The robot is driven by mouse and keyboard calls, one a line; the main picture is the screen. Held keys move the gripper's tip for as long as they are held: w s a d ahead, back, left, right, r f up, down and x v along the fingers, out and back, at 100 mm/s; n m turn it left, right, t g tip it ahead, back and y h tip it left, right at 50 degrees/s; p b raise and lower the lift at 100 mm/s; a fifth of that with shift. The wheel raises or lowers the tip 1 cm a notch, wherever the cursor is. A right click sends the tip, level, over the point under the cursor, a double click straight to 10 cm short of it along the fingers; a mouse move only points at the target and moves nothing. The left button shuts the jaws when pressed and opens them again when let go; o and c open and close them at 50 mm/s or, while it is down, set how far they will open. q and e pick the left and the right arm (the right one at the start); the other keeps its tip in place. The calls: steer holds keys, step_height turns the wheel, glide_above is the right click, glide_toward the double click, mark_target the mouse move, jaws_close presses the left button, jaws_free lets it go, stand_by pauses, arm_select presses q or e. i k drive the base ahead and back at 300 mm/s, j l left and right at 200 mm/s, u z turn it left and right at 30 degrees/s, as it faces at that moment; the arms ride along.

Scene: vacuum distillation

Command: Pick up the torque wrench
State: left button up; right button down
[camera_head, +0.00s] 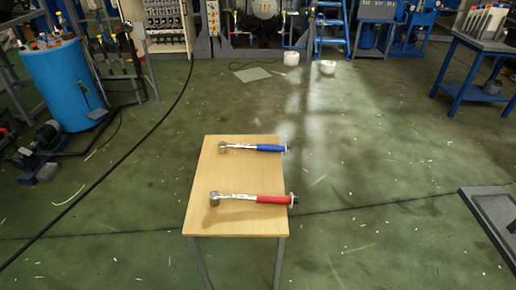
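Two torque wrenches lie on a small light wooden table (236,178) in the head view. The blue-handled wrench (268,148) lies near the far end, its metal head to the left and its handle reaching the right edge. The red-handled wrench (270,199) lies nearer to me, also with its head to the left and its handle end at the right edge. They are apart and roughly parallel. Neither of my grippers shows in the view, and nothing is touching the wrenches.
Green floor around the table is mostly open. A blue tank (64,84) with equipment stands at the left. A blue-framed table (478,88) stands at the far right, and a dark grey tray-like surface (496,212) is at the right edge. A black cable (128,148) crosses the floor.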

mark_target(221, 146)
steer(key=i+l+z, duration=0.3)
steer(key=l, duration=0.3)
steer(key=i+l+z, duration=0.35)
steer(key=l, duration=0.2)
steer(key=i+l+z, duration=0.3)
steer(key=l, duration=0.15)
steer(key=i+l+u, duration=0.2)
steer(key=i, duration=0.3)
steer(key=i+l+u, duration=0.15)
steer(key=i, duration=0.35)
steer(key=i+j+u, duration=0.1)
steer(key=i+u, duration=0.3)
steer(key=i, duration=0.15)
steer(key=i+l+u, duration=0.1)
steer(key=i+u, duration=0.35)
steer(key=i+l+u, duration=0.4)
steer(key=i, duration=0.2)
steer(key=j, duration=0.1)
